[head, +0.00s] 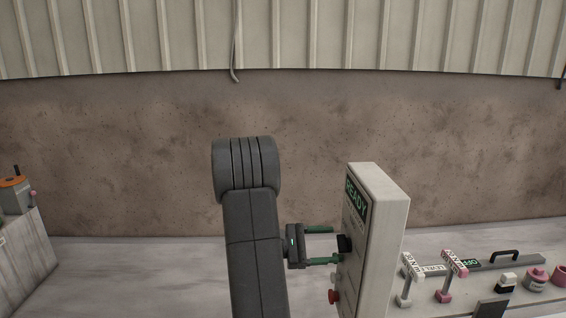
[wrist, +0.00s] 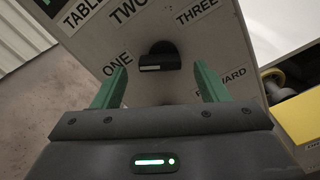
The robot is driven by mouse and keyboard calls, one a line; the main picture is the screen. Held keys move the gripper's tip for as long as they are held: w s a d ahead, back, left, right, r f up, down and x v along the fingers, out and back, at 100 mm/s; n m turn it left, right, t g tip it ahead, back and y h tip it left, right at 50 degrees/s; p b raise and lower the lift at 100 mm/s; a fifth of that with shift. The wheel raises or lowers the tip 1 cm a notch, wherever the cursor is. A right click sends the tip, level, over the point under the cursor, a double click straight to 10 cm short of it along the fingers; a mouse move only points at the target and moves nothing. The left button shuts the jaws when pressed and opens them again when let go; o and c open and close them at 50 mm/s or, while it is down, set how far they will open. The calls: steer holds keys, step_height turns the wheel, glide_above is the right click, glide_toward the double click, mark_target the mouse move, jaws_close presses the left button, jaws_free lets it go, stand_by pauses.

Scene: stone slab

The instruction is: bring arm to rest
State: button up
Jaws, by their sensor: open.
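My gripper (head: 320,246) is open, with two green fingers, in front of an upright control panel (head: 380,222) headed "READY". A black rotary knob (head: 345,244) sticks out of the panel close to the fingertips. In the wrist view the knob (wrist: 161,58) sits between and beyond the spread fingers of the gripper (wrist: 158,88), with a gap on either side. The panel face (wrist: 130,35) carries labels "ONE", "TWO" and "THREE" around the knob. My dark arm stands upright left of the panel in the head view.
A red button (head: 334,297) is low on the panel. Right of it, the slab holds levers (head: 455,268), a black handle (head: 504,254) and buttons (head: 536,279). A grey box with an orange top (head: 15,190) stands far left. The slab (head: 130,275) left of my arm is clear.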

mark_target(338, 244)
steer(key=d, duration=0.3)
steer(key=m+b, duration=0.1)
steer(key=m, duration=0.4)
steer(key=shift+a, duration=0.2)
steer(key=a+b, duration=0.4)
steer(key=a, duration=1)
steer(key=s+d+f+m+g+y, duration=0.1)
steer(key=s+d+y, duration=0.2)
steer(key=s+d, duration=0.3)
steer(key=s+d+f+m+g+y, duration=0.1)
steer(key=s+d+g+y, duration=0.1)
steer(key=s+d, duration=0.4)
steer(key=shift+s+g+y, duration=0.3)
steer(key=shift+s+y, duration=0.6)
steer(key=shift+s, duration=1.3)
steer(key=shift+f, duration=0.1)
